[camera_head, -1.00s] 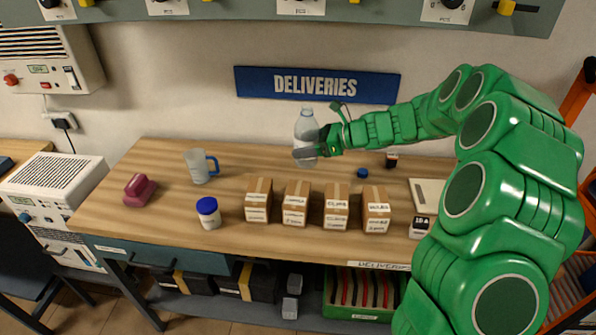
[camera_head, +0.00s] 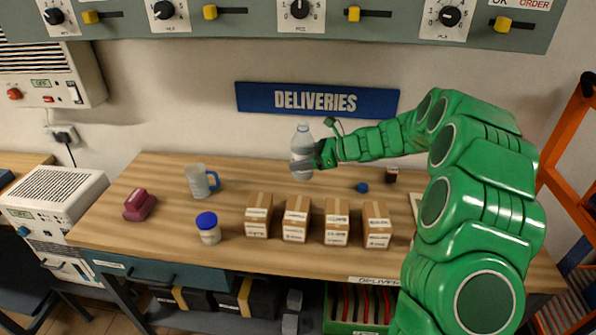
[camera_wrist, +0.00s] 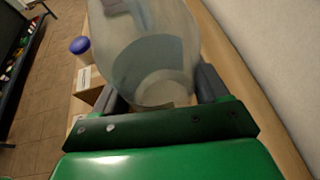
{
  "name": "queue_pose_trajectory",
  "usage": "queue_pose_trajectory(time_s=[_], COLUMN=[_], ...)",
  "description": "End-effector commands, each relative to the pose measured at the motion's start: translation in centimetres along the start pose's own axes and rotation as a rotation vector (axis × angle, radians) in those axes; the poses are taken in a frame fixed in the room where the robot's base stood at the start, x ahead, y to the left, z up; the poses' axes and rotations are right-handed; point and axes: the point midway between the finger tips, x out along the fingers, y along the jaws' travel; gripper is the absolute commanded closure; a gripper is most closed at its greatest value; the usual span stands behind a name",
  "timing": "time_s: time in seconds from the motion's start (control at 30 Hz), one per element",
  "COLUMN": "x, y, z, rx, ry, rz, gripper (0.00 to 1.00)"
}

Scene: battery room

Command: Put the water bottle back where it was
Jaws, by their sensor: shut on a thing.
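The clear water bottle (camera_head: 302,152) is upright at the back of the wooden table, in front of the wall. My gripper (camera_head: 312,158) reaches it from the right and is shut on it. In the wrist view the bottle (camera_wrist: 150,60) fills the middle, between the dark fingers of my gripper (camera_wrist: 158,88). The bottle's base looks close to the tabletop; I cannot tell whether it touches.
Several small cardboard boxes (camera_head: 297,219) stand in a row in front of the bottle. A mug (camera_head: 198,181) with a blue handle, a blue-lidded jar (camera_head: 208,229) and a maroon object (camera_head: 139,205) are to the left. A blue cap (camera_head: 362,187) lies to the right. Table between mug and bottle is clear.

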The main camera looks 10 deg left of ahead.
Motion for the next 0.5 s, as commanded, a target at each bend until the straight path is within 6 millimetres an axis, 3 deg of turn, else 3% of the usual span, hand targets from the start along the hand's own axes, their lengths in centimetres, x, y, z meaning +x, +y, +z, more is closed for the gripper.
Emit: queue_pose_trajectory(time_s=[0.5], x=[3.2], y=[-4.2], z=[-2.9], rx=[0.000], ry=[0.001], rz=[-0.002], gripper=[0.69])
